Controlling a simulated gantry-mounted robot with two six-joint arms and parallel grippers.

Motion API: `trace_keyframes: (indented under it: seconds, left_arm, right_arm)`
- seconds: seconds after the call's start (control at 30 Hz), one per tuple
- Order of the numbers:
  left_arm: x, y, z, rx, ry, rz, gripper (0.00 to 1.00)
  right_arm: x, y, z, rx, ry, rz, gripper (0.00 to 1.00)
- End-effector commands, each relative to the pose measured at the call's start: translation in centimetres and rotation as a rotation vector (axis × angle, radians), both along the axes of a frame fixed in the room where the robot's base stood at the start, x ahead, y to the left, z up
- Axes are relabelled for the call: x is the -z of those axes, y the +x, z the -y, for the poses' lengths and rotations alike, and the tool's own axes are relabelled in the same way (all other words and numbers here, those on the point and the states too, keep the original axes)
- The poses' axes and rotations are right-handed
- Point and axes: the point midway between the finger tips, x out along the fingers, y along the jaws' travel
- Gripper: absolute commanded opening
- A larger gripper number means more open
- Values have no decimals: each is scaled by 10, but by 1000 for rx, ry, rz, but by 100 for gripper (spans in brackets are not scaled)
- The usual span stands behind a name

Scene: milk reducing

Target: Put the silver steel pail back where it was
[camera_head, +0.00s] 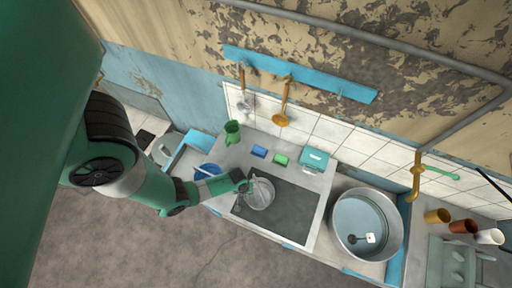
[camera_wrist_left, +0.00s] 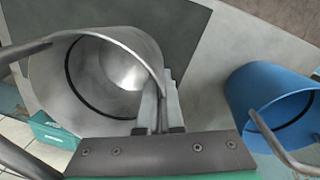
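The silver steel pail (camera_head: 261,194) is over the dark grey slab on the counter in the head view. My left gripper (camera_head: 243,184) is at its left side. In the left wrist view the pail (camera_wrist_left: 95,75) shows its open mouth and shiny inside. The left gripper's fingers (camera_wrist_left: 162,105) are closed together on the pail's rim, one finger on each side of the wall. I cannot tell whether the pail's base touches the slab. My right gripper is not in view.
A blue pail (camera_head: 207,171) stands left of the slab (camera_head: 291,210); it also shows in the left wrist view (camera_wrist_left: 262,88). A large metal basin (camera_head: 338,218) is on the right. A green jug (camera_head: 232,132), blue and green sponges and a teal box (camera_head: 314,160) line the back.

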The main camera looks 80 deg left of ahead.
Motion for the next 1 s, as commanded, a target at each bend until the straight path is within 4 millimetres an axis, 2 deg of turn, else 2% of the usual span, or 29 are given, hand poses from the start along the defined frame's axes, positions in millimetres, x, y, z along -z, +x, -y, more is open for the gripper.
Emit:
trace_keyframes:
  seconds: [0.03, 0.13, 0.53, 0.7, 0.73, 1.0]
  left_arm:
    - [18, 0, 0, 0, 0, 0, 0]
    - [31, 1, 0, 0, 0, 0, 0]
    - [34, 1, 0, -1, 1, 1, 0]
    - [33, 0, 0, -1, 0, 0, 30]
    - [33, 0, 0, -1, 0, 0, 33]
    - [32, 0, 0, -1, 0, 0, 33]
  right_arm:
    - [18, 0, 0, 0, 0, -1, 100]
    - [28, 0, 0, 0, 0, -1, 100]
    - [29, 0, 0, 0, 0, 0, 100]
    - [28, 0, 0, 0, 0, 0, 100]
    - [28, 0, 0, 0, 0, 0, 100]
    - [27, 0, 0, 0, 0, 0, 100]
